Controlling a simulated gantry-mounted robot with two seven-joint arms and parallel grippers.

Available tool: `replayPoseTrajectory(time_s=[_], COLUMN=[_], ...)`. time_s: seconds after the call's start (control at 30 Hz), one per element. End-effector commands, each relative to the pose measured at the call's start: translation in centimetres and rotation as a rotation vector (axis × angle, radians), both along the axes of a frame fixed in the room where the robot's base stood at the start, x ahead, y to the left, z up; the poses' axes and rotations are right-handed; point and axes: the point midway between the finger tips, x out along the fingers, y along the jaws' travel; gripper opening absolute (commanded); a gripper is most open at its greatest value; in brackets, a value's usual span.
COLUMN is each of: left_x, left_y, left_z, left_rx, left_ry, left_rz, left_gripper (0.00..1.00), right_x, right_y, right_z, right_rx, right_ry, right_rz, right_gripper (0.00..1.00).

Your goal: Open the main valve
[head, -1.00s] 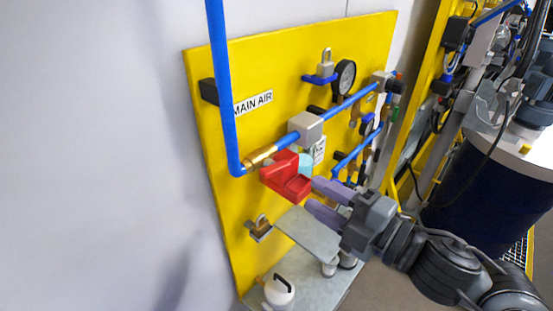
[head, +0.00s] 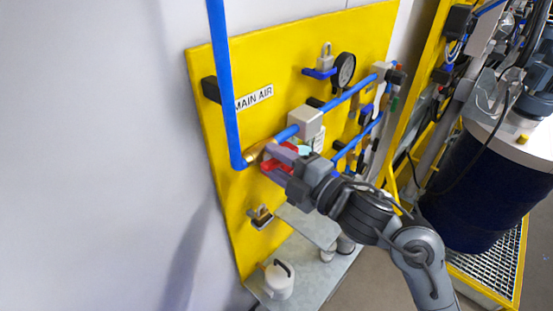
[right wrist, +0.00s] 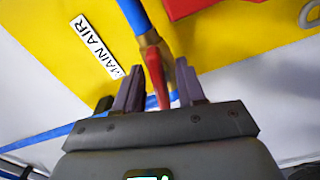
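The main valve's red handle (head: 270,166) is on the blue air line, low on the yellow panel and below the MAIN AIR label (head: 254,98). My right gripper (head: 272,162) is at the handle and hides much of it in the head view. In the right wrist view the red handle (right wrist: 154,68) shows edge-on between the two purple fingers (right wrist: 160,90). The fingers are apart, with a visible gap on the right finger's side. I cannot tell whether the left finger touches the handle. My left gripper is not in view.
A blue pipe (head: 223,85) runs down the panel (head: 285,70) to a brass fitting (head: 254,153). A grey block (head: 306,121), a gauge (head: 344,69) and padlocks are close by. A white-lidded container (head: 279,282) stands on the metal shelf below. A dark blue drum (head: 465,190) is at right.

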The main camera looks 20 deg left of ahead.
Motion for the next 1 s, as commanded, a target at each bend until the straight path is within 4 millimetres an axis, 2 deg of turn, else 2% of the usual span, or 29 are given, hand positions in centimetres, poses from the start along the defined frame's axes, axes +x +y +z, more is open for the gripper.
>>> replayPoseTrajectory(time_s=[0.23, 0.4, 0.5, 0.73, 1.0], left_x=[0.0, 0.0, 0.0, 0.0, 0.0], left_y=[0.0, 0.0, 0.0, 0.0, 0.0], left_z=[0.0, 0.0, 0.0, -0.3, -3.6], left_rx=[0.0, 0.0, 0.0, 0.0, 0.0], left_ry=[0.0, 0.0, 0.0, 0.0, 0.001], left_rz=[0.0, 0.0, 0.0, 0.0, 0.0], left_gripper=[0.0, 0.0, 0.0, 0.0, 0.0], right_x=[0.0, 0.0, 0.0, 0.0, 0.0], right_y=[0.0, 0.0, 0.0, 0.0, 0.0], right_z=[0.0, 0.0, 0.0, -0.1, -0.5], right_rx=[0.0, 0.0, 0.0, -0.003, -0.067], right_ry=[0.0, 0.0, 0.0, -0.008, -0.184], right_rz=[0.0, 0.0, 0.0, 0.0, -0.001], right_gripper=[0.38, 0.12, 0.0, 0.0, 0.0])
